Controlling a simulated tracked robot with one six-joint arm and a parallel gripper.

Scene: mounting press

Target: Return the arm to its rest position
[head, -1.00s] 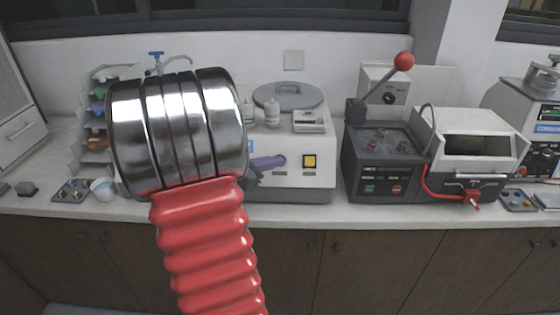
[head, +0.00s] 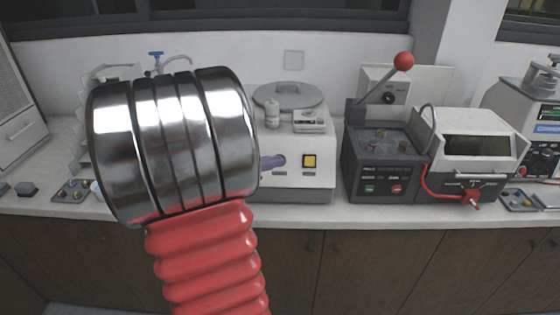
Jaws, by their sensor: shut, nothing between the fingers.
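My arm shows large and close on the left, as a shiny chrome joint with a red ribbed sleeve below it. My gripper is not in view; it is either hidden behind the chrome joint or out of the picture. The mounting press (head: 378,165), a dark box with a red-ball lever (head: 403,60), stands on the bench right of the middle, clear of my arm in the picture.
A white machine (head: 312,180) with a yellow switch and purple part is partly covered by my arm. A white device with a dark window (head: 477,147) stands right of the press. The bench's front edge (head: 390,218) runs across. A small parts tray (head: 72,190) lies left.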

